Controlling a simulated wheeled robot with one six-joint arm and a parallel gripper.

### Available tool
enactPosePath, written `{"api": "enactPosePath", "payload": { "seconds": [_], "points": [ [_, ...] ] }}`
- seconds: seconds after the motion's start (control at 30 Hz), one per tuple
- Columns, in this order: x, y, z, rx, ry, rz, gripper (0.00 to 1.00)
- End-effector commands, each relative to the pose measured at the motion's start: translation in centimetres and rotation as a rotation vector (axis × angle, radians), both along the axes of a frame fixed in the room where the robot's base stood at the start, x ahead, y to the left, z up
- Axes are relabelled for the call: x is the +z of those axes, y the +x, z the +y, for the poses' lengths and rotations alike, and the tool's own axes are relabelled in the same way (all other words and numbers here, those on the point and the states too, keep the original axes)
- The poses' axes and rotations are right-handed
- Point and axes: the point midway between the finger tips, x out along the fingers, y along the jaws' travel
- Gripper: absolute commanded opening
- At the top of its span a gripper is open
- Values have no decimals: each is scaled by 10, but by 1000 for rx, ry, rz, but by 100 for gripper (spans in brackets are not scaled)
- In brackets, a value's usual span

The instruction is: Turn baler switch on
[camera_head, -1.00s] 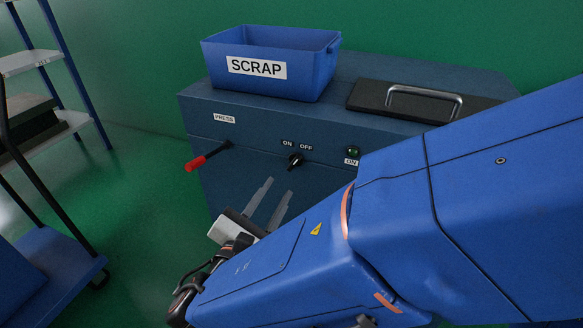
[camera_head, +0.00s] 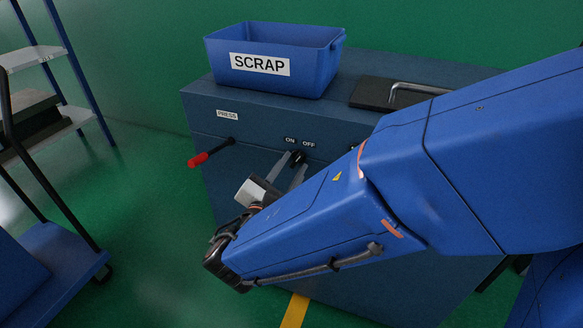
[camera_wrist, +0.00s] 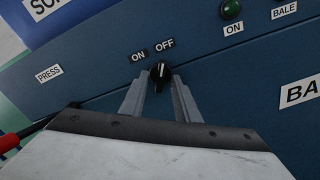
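The baler (camera_head: 250,115) is a dark blue cabinet. Its black rotary switch (camera_wrist: 160,75) sits on the front panel under ON and OFF labels; its white pointer mark is toward the OFF side, up and slightly right. The switch also shows in the head view (camera_head: 297,158), partly behind the fingertips. My gripper (camera_wrist: 158,86) is open, with one finger on each side of the knob. Whether the fingers touch the knob cannot be told. It also shows in the head view (camera_head: 293,162), reaching up to the panel.
A red-tipped press lever (camera_head: 205,156) sticks out left of the switch. A green lamp (camera_wrist: 231,9) is to the right. A blue scrap bin (camera_head: 320,75) and a dark lid with a handle (camera_head: 375,93) are on top. A cart (camera_head: 60,255) stands at left.

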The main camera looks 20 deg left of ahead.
Motion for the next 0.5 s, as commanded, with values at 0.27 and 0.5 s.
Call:
{"api": "enactPosePath", "payload": {
  "seconds": [0.27, 0.5],
  "points": [
    [0, 0, 0, 0, 0, 0, 0],
    [0, 0, 0, 0, 15, -1, 0]
  ]
}}
